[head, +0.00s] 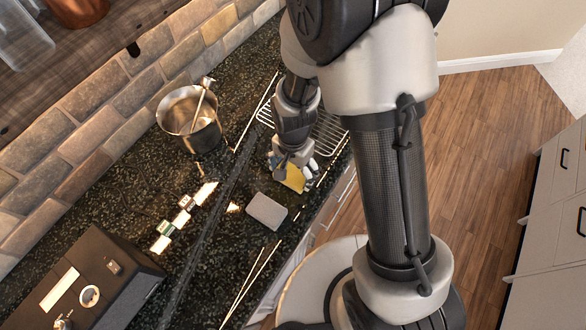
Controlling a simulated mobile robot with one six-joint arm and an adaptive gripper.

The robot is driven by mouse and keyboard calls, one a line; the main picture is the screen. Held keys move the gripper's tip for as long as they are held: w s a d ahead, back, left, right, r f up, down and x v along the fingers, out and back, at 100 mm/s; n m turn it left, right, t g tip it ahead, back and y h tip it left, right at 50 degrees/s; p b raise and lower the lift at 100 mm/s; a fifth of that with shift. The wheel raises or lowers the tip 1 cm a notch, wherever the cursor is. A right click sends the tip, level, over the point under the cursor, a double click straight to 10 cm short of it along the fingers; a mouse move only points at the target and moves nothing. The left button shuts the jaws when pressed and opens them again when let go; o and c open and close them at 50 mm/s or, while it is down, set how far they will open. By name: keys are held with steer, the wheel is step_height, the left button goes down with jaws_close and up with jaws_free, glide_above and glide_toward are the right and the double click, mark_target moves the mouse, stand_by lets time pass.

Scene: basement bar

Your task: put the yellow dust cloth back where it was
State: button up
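The yellow dust cloth (293,178) shows in the head view as a small yellow patch at my gripper, near the front edge of the dark speckled counter. My gripper (295,168) points down at it, and its fingers cover part of the cloth. The fingers are too small and overlapped to tell whether they are closed on the cloth. I cannot tell whether the cloth rests on the counter or is held just above it.
A grey rounded block (266,210) lies just left of the cloth. A wire rack (328,132) is behind my gripper. A metal pot (205,138) with a utensil, small boxes (185,203) and a black appliance (85,285) stand further left. Bare counter (115,205) lies near the brick wall.

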steer(key=o, duration=0.3)
steer(key=shift+o, duration=0.2)
step_height(320, 180, up, 12)
steer(key=p, duration=0.3)
step_height(320, 180, up, 12)
steer(key=n+t, duration=0.2)
steer(key=n, duration=0.1)
glide_above(293, 172)
steer(key=s+d, duration=0.3)
steer(key=d, duration=0.2)
steer(key=s+d+r+n+t, duration=0.2)
steer(key=s+d+r+n, duration=0.2)
steer(key=s+r, duration=0.4)
steer(key=s+d, duration=0.1)
steer(key=s, duration=0.2)
steer(key=shift+d+r+n+t, duration=0.3)
steer(key=shift+d+r, duration=0.05)
steer(key=shift+w, duration=0.1)
